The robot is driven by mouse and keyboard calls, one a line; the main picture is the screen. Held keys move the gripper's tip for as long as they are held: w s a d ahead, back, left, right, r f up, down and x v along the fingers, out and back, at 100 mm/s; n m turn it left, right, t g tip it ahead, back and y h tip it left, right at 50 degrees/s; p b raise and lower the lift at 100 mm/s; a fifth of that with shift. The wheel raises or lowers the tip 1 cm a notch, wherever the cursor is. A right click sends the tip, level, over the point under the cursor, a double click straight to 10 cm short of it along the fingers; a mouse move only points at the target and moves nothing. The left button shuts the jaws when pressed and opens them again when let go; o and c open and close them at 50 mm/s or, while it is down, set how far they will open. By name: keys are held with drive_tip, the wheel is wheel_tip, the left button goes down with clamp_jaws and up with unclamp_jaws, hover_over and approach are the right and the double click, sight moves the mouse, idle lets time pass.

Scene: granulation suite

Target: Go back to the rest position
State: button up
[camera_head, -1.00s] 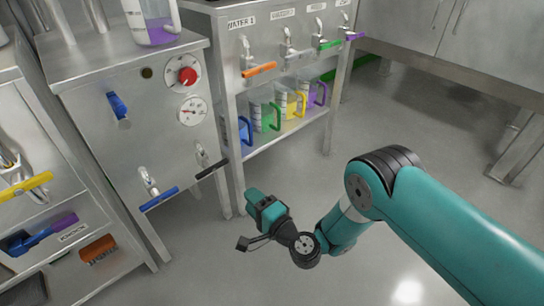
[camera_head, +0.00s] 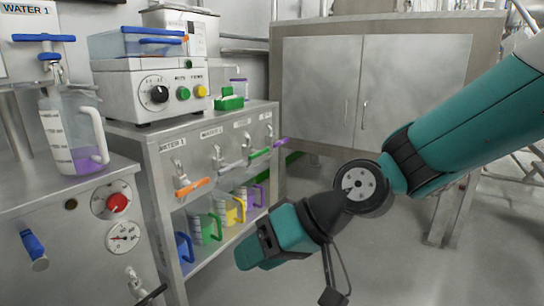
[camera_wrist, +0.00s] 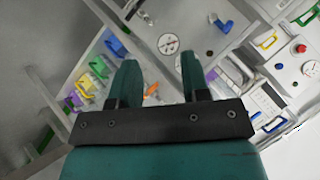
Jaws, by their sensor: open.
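My gripper (camera_head: 262,255) hangs at the end of my teal arm, in front of the steel bench with the taps in the head view. In the wrist view my gripper (camera_wrist: 158,75) shows its two teal fingers apart, with nothing between them. No object is held. A pitcher with purple liquid (camera_head: 72,135) stands on the steel cabinet at the left, under a blue-handled tap, apart from my gripper.
The steel bench (camera_head: 215,128) carries a machine with a dial (camera_head: 150,92) and a green tray (camera_head: 229,103). Its lower shelf holds several coloured-handled jugs. Valve handles jut from the bench front. Steel cupboards (camera_head: 370,85) stand behind; grey floor (camera_head: 400,270) is free at the right.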

drive_tip(key=s+d+r+h, duration=0.3)
drive_tip(key=s+d+h, duration=0.3)
drive_tip(key=s+d, duration=0.9)
wheel_tip(320, 180, up, 37)
drive_tip(key=w+d+p, duration=0.1)
drive_tip(key=w+p, duration=0.1)
drive_tip(key=p, duration=3.6)
drive_tip(key=shift+d+r+g, duration=0.2)
drive_tip(key=shift+d+g, duration=0.1)
drive_tip(key=shift+d, duration=0.1)
